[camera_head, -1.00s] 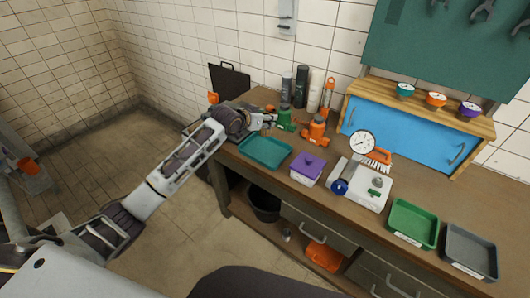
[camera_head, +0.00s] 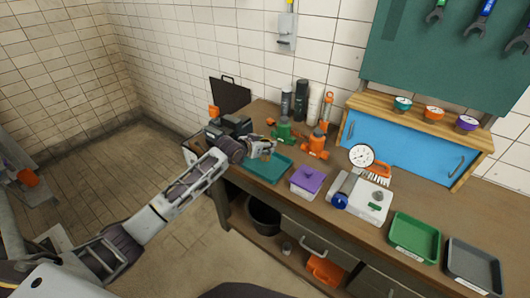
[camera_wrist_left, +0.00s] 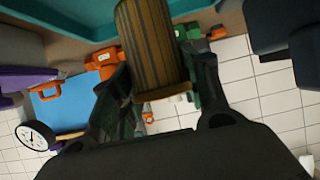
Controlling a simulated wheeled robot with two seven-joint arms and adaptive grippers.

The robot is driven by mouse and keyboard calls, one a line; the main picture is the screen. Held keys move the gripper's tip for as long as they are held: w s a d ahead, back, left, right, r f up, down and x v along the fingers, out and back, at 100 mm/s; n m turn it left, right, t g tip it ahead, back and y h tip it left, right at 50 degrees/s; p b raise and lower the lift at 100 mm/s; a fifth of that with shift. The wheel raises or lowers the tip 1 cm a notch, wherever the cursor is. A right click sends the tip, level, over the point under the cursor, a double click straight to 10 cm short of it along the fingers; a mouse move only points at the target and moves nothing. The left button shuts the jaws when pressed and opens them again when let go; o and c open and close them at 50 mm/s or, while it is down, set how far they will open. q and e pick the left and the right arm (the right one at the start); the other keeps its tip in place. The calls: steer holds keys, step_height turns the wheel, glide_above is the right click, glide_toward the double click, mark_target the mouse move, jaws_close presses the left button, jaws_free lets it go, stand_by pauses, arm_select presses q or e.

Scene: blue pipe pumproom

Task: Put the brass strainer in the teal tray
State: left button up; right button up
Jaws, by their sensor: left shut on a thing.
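My left gripper (camera_head: 270,148) reaches in from the left and is over the far part of the teal tray (camera_head: 253,173). It is shut on the brass strainer (camera_head: 266,156), a small brownish-gold piece that looks tiny in the head view. In the left wrist view the strainer (camera_wrist_left: 146,45) is a large ribbed cylinder with a rim, between the two fingers. The teal tray's wall (camera_wrist_left: 75,28) runs along the top of that view. I cannot tell whether the strainer touches the tray. My right gripper is not in view.
A purple-lidded box (camera_head: 308,181) stands right of the teal tray. Further right are a gauge (camera_head: 361,156), a green tray (camera_head: 414,237) and a grey tray (camera_head: 472,266).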

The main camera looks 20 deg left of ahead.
arm_select(q)
steer(key=shift+f, duration=1.85)
steer(key=o, duration=1.1)
steer(key=shift+f, duration=0.15)
steer(key=shift+c, duration=0.2)
steer(key=shift+s, duration=0.1)
steer(key=v, duration=1.2)
